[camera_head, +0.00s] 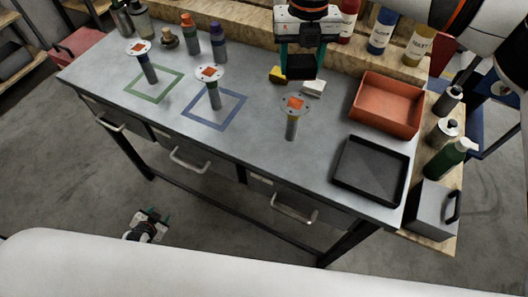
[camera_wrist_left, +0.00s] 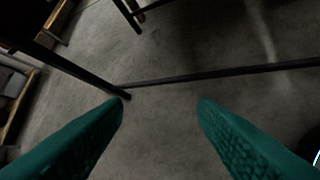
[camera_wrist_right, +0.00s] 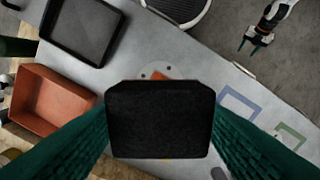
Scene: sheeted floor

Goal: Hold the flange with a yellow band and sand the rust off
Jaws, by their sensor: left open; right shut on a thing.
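Three flanges with upright stems and round tops stand on the grey workbench (camera_head: 250,125). The right one (camera_head: 291,128) shows a yellowish band under its top; the others stand by the blue square (camera_head: 214,97) and the green square (camera_head: 150,72). Each top bears an orange rust patch. My right gripper (camera_head: 301,62) is shut on a black block (camera_wrist_right: 160,120), held above the bench's back. In the right wrist view the block partly hides a flange top (camera_wrist_right: 158,72). My left gripper (camera_head: 152,222) is open and empty, low in front of the bench.
A yellow block (camera_head: 277,74) and a white block (camera_head: 313,88) lie below the right gripper. An orange bin (camera_head: 387,104) and black tray (camera_head: 371,170) occupy the right side. Bottles (camera_head: 190,32) stand along the back. The front middle of the bench is clear.

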